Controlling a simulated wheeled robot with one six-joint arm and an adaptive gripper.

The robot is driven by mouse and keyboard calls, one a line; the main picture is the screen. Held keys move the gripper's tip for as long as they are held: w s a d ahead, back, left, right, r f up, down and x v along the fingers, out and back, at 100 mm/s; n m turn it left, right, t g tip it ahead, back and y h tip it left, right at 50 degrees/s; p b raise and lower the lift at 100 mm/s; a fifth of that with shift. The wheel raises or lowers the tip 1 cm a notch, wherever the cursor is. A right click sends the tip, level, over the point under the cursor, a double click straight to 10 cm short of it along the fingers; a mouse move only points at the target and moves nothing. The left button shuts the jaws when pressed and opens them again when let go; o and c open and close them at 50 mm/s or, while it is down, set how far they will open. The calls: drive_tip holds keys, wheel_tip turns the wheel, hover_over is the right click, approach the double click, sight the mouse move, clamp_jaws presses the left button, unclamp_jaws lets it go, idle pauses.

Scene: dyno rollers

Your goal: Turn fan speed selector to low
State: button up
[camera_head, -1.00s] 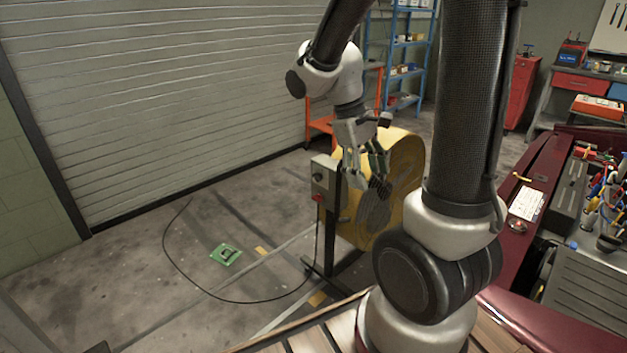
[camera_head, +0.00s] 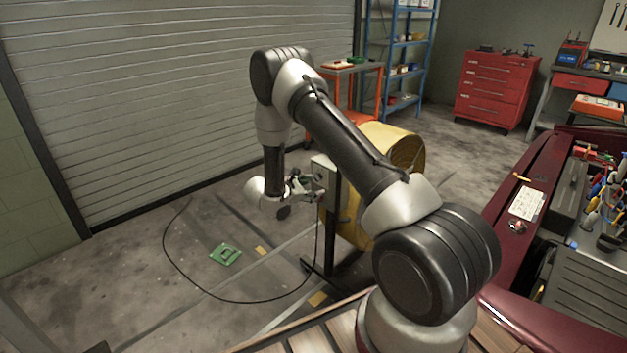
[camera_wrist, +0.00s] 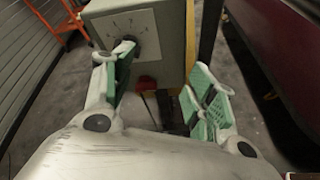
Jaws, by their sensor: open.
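The fan's grey control box (camera_head: 323,172) stands on a dark post beside the yellow drum fan (camera_head: 404,150). In the wrist view the control box (camera_wrist: 172,45) fills the top middle. A pale dial plate with marks (camera_wrist: 120,22) is on its face. The dark selector knob is mostly hidden behind my left finger, and I cannot read its setting. A red part (camera_wrist: 146,83) sits at the box's lower edge. My gripper (camera_wrist: 163,66) is open, its green-padded fingers spread in front of the box. My gripper (camera_head: 303,186) is close to the box's left side; contact cannot be told.
A black cable (camera_head: 168,250) loops over the floor left of the post. A green item (camera_head: 226,254) lies on the floor. A red car body (camera_head: 530,190) is at the right. The floor left of the box is mostly clear.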

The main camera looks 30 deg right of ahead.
sight(315, 178)
drive_tip(key=w+d, duration=0.1)
drive_tip(key=w, duration=0.1)
drive_tip(key=w+d+t, duration=0.1)
drive_tip(key=w+d, duration=0.1)
drive_tip(key=w+d+f+t, duration=0.1)
drive_tip(key=w, duration=0.1)
drive_tip(key=shift+w+d, duration=0.25)
drive_tip(key=shift+w, duration=0.15)
drive_tip(key=c, duration=1)
